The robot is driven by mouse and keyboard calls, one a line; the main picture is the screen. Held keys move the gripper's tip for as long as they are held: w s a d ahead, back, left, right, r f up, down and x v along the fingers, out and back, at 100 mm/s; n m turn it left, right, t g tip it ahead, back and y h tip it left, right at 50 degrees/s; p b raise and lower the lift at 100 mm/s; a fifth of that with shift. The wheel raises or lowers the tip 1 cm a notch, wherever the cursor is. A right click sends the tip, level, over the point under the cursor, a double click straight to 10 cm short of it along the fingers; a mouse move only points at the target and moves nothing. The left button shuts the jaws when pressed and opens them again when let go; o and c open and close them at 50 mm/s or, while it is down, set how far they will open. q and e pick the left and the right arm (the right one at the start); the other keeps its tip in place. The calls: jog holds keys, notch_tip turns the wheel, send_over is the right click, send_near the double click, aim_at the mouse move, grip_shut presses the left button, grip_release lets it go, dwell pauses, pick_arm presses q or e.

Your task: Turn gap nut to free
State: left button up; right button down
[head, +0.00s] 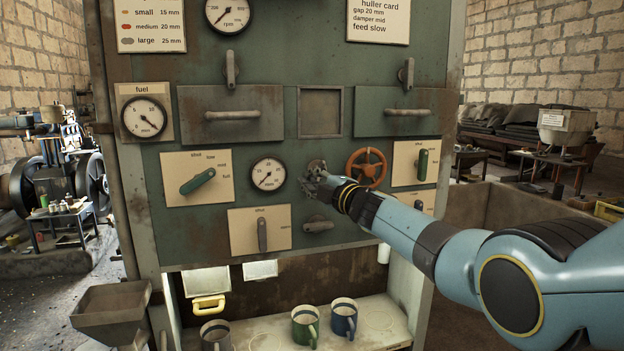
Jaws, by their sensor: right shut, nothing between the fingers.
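My right arm comes in from the right, and my right gripper (310,183) is at the middle of the green panel. Its fingers are shut and hold nothing. It is right in front of a small grey round fitting (317,166), which it partly covers. This fitting may be the gap nut, but no label is readable there. I cannot tell whether the fingers touch it. A rust-red handwheel (366,167) is just right of the gripper, partly behind my wrist. A grey knob with a lever (318,226) sits below the gripper. My left gripper is not in view.
A dial gauge (267,173) is left of the gripper. Green-handled levers are at the left (198,180) and right (422,164). A grey lever (262,234) is lower down. Mugs, green (305,327) and blue (344,318), stand on the shelf below. Drawer handles (232,115) project above.

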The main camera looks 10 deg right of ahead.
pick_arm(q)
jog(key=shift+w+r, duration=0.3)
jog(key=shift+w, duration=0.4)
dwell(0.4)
